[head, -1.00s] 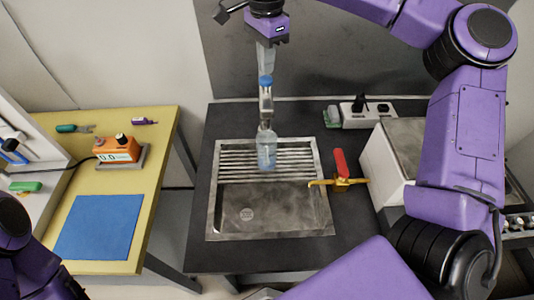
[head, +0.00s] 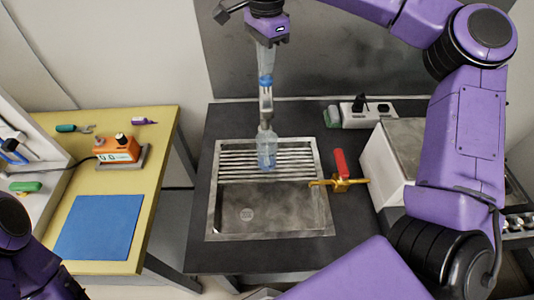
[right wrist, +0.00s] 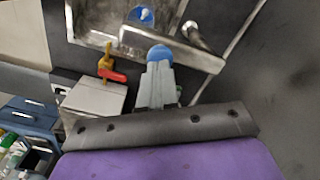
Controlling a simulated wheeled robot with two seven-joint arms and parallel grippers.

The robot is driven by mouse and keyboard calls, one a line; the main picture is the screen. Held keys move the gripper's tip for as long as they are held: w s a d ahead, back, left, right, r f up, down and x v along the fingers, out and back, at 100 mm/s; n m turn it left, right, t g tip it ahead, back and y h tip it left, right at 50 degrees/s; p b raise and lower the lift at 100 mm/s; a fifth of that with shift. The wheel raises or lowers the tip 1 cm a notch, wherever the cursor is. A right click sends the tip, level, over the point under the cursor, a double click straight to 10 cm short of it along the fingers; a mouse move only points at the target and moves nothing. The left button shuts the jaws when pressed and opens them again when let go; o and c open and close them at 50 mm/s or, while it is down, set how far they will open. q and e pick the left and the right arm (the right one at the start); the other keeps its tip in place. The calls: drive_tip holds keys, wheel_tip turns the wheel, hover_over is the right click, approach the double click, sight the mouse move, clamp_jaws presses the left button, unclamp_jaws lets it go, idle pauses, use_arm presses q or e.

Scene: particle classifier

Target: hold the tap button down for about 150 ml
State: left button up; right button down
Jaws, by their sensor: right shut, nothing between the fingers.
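The tap is a grey metal post (head: 266,103) behind the sink, with a blue button (head: 265,82) on top. My right gripper (head: 265,71) is shut and empty, pointing down with its fingertips at the button. They appear to touch it; how far it is pressed I cannot tell. In the right wrist view the closed fingers (right wrist: 157,80) end at the blue button (right wrist: 160,53). A clear bluish bottle (head: 266,156) stands upright under the tap on the ribbed part of the sink (head: 326,205). Its water level is too small to read. My left gripper is out of view.
A brass valve with a red handle (head: 340,163) sits right of the sink. A pale box (head: 398,150) and a power strip (head: 367,113) are farther right. The yellow table (head: 165,155) at left holds an orange display unit (head: 116,150) and a blue mat (head: 97,226).

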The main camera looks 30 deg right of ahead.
drive_tip(key=shift+f, duration=0.1)
drive_tip(key=shift+f+b, duration=0.7)
drive_tip(key=shift+f, duration=0.65)
idle(0.7)
wheel_tip(320, 180, up, 7)
drive_tip(key=p, duration=0.8)
drive_tip(key=shift+r, duration=0.2)
drive_tip(key=shift+f, duration=0.2)
